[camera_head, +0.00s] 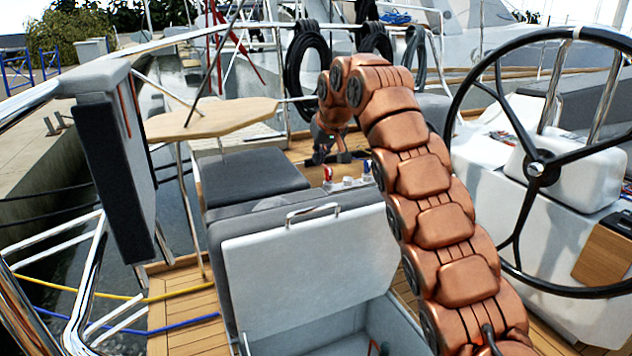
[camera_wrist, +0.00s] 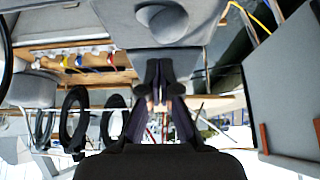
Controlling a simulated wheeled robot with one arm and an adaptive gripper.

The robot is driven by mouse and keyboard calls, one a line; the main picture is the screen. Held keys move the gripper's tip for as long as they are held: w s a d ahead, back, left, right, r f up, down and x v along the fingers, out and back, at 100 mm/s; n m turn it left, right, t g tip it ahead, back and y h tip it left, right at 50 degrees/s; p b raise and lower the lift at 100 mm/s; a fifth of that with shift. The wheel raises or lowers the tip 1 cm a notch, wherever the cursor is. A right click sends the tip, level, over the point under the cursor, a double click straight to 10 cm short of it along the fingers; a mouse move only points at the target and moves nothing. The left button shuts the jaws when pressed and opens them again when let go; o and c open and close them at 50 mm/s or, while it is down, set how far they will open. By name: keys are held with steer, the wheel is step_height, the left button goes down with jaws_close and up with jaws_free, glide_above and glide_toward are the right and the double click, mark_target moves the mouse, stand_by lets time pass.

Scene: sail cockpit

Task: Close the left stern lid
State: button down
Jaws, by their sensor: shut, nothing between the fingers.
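The left stern lid (camera_head: 300,262) is a pale grey panel with a metal handle (camera_head: 312,211) at its upper edge. It stands raised, leaning back against the dark seat cushion. The open locker (camera_head: 392,325) below it shows its pale inside, partly hidden by my arm. My gripper (camera_head: 322,155) is small and partly hidden by my arm in the head view; it appears beyond the lid's upper edge, apart from the handle. In the upside-down wrist view my gripper (camera_wrist: 161,95) has its dark fingers together with nothing held. I cannot make out the lid handle there.
A wooden table (camera_head: 215,118) stands at the back left, and a steering wheel (camera_head: 535,168) at the right. A dark hanging pad (camera_head: 115,170) and rails edge the left side. Coiled black hoses (camera_head: 306,65) hang behind. Deck planks show at the lower left.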

mark_target(317, 194)
steer(key=f, duration=0.3)
steer(key=w+a+f+p, duration=0.1)
steer(key=f, duration=0.2)
steer(key=w+f+p, duration=0.1)
steer(key=f, duration=0.2)
steer(key=shift+a, duration=0.15)
steer(key=shift+s+d+f, duration=0.1)
steer(key=shift+s+d, duration=0.1)
steer(key=shift+s, duration=0.1)
stand_by(0.7)
steer(key=shift+s+d+f+b, duration=0.1)
steer(key=shift+s+d+b, duration=0.05)
steer(key=shift+b, duration=0.15)
stand_by(0.4)
